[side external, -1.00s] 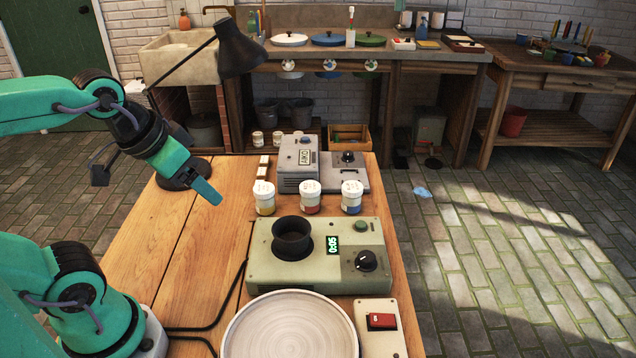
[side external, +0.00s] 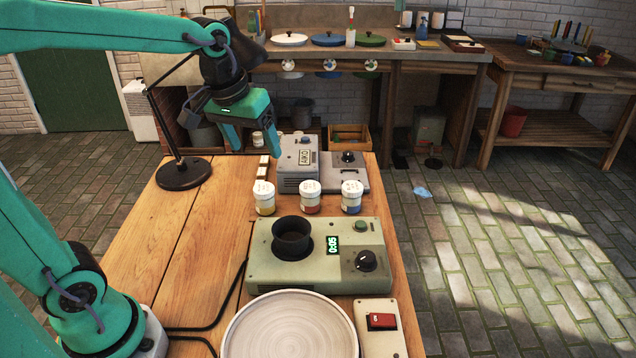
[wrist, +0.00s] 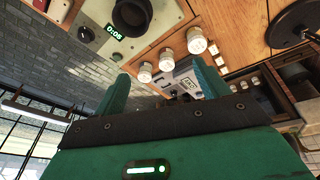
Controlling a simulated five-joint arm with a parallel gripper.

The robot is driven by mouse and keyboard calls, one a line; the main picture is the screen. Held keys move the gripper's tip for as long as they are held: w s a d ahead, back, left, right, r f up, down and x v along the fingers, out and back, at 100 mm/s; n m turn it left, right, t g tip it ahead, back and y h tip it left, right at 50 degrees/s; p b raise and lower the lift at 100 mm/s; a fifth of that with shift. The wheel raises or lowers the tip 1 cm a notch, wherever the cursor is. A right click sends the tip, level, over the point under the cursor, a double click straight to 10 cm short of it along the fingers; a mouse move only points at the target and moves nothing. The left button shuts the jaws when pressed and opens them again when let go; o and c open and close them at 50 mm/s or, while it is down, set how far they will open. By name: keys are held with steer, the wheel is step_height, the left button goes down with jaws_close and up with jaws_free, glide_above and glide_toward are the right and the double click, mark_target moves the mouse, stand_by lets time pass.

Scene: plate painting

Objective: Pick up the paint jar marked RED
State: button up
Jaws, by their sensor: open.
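Three white-lidded paint jars stand in a row on the wooden table. The middle jar has a red band (side external: 310,198); the left one shows yellow (side external: 264,199) and the right one blue (side external: 352,198). No writing on them is legible. In the wrist view, the middle jar (wrist: 167,61) appears beyond and between my fingers, with one jar on each side of it. My gripper (side external: 254,150) is open and empty, fingers pointing down, behind and above the left end of the row. It touches no jar. Both fingers also show in the wrist view (wrist: 158,76).
A green-grey machine with a black cup (side external: 292,238) and a 0:05 display stands in front of the jars. A grey box (side external: 300,160) stands close behind them. A black desk lamp (side external: 184,173) stands at left. A round plate (side external: 290,325) lies in front.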

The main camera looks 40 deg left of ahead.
steer(key=w+a+f+n+g, duration=0.25)
steer(key=w+f, duration=0.25)
steer(key=w, duration=0.5)
steer(key=n, duration=0.3)
glide_above(310, 186)
steer(key=shift+g, duration=0.35)
step_height(310, 186, down, 8)
steer(key=shift+s+d+f, duration=0.1)
steer(key=shift+d+f, duration=0.05)
steer(key=shift+f, duration=0.1)
steer(key=shift+w+f, duration=0.2)
steer(key=shift+f, duration=1.45)
steer(key=shift+f, duration=0.1)
steer(key=shift+s+f, duration=0.1)
steer(key=shift+f, duration=2.4)
steer(key=c, duration=1.1)
